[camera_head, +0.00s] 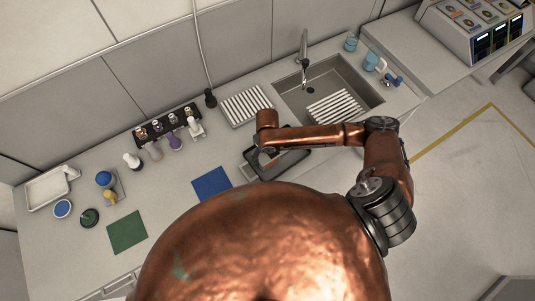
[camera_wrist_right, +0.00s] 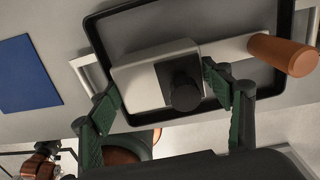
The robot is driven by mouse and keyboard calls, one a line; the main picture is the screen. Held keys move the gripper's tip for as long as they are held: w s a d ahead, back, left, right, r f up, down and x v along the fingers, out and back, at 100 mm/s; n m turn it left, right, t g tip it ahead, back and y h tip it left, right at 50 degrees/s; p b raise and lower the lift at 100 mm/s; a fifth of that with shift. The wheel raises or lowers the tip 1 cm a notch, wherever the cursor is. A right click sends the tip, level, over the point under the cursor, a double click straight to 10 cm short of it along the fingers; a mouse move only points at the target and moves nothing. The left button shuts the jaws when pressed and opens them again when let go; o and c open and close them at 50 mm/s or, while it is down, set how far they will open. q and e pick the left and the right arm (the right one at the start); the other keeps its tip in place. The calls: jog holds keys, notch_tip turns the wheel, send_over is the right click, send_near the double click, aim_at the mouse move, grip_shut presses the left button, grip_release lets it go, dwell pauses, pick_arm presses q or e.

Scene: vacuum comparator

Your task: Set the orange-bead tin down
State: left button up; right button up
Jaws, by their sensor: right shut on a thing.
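My right gripper (camera_head: 262,152) is over the black-rimmed tray (camera_head: 300,161) in the head view. In the right wrist view, its two green-padded fingers (camera_wrist_right: 168,108) are closed on the sides of a grey box with a round black knob (camera_wrist_right: 140,82). A pale bar ends in an orange-brown cylinder (camera_wrist_right: 283,54) to the right of the box; whether they are joined I cannot tell. The tray's dark rim (camera_wrist_right: 287,18) is behind them. I cannot make out a tin or orange beads clearly in either view. My left gripper does not show.
A blue mat (camera_head: 212,184) lies left of the tray, and a green mat (camera_head: 127,231) further left. A rack with several bottles (camera_head: 168,124) stands along the wall. A ribbed drainer (camera_head: 246,104) and the sink (camera_head: 358,72) are behind. The counter between the mats is clear.

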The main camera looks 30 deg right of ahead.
jog(key=shift+f, duration=0.3)
jog(key=o, duration=1.4)
notch_tip(320, 180, up, 12)
jog(key=shift+r, duration=0.2)
jog(key=shift+a, duration=0.1)
